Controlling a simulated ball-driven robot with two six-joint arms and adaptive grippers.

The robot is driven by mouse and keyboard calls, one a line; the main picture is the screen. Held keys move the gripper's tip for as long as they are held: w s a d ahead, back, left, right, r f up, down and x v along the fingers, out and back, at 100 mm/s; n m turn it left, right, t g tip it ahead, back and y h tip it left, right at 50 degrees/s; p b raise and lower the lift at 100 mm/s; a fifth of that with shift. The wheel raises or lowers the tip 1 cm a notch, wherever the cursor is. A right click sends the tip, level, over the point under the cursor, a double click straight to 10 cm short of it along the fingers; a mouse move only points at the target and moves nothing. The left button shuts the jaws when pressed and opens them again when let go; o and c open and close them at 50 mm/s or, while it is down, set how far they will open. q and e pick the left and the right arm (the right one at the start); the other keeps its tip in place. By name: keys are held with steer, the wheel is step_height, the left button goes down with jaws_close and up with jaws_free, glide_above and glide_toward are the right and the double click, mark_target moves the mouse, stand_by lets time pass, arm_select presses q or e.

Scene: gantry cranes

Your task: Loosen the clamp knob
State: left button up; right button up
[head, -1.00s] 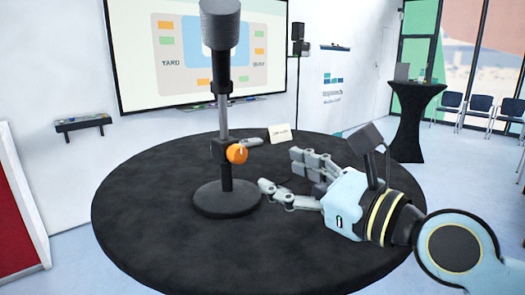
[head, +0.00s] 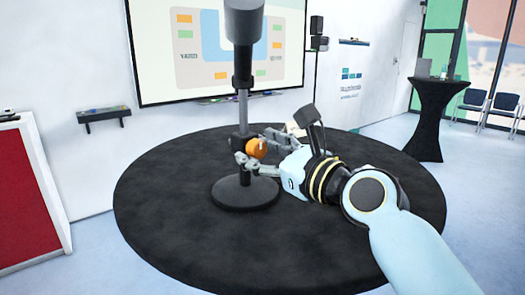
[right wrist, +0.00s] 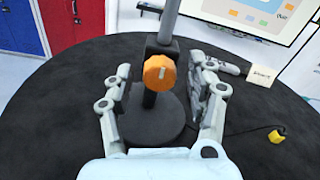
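The clamp knob (head: 256,148) is orange and round, on the black clamp of an upright stand (head: 243,110). It also shows in the right wrist view (right wrist: 158,73), with a pale mark on its face. The stand rises from a round black base (head: 230,196) on a black round table. My right gripper (head: 254,147) is open, its fingers on either side of the knob. In the right wrist view, gaps show between the knob and both fingers of the gripper (right wrist: 161,70). My left gripper is in no frame.
A small white card (right wrist: 261,75) stands on the table right of the stand, and a yellow object with a dark cable (right wrist: 276,135) lies nearer. A wall screen (head: 200,45) is behind. The table's left side is clear.

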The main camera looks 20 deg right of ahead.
steer(key=c, duration=1.1)
arm_select(q)
steer(key=shift+a, duration=0.3)
steer(key=shift+r, duration=0.1)
arm_select(e)
steer(key=shift+n, duration=0.3)
steer(key=n, duration=0.2)
steer(key=shift+n+p, duration=0.3)
steer(key=shift+p, duration=0.1)
steer(key=n, duration=0.3)
steer(key=shift+f+n, duration=0.1)
steer(key=shift+n, duration=0.2)
steer(key=n, duration=0.4)
steer(key=shift+n+b, duration=0.3)
arm_select(q)
steer(key=shift+f+b, duration=0.6)
arm_select(e)
steer(key=shift+n, duration=2.2)
